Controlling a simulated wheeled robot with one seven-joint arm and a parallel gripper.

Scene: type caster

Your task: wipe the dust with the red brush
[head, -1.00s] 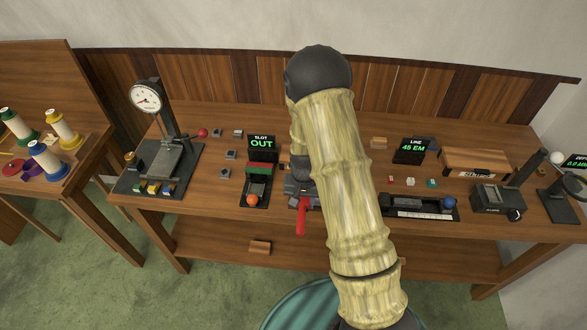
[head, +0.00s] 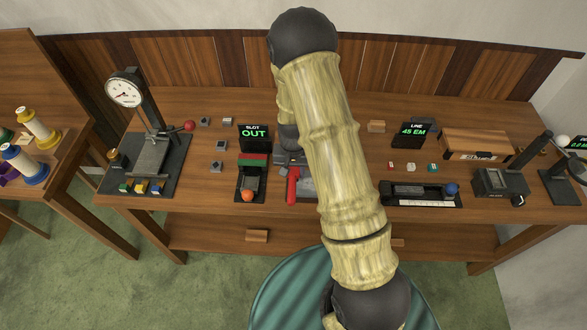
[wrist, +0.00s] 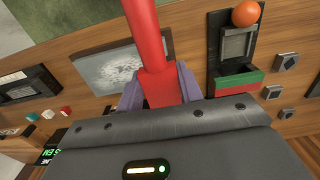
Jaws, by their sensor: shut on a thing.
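The red brush (wrist: 152,45) is held between the two fingers of my gripper (wrist: 160,88), which is shut on it in the wrist view. In the head view the red brush (head: 292,187) hangs at the front of the bench, beside my arm. A grey plate (wrist: 90,60) with a pale, speckled dust patch (wrist: 118,72) lies just left of the brush in the wrist view. In the head view my arm hides most of this plate (head: 306,188). Whether the brush touches the plate cannot be told.
A slot device (head: 253,165) with an orange ball stands left of the brush. A dial gauge stand (head: 150,130) is farther left. A black tray (head: 420,190) with a blue ball lies right of my arm. Small blocks and a wooden box (head: 478,146) are around.

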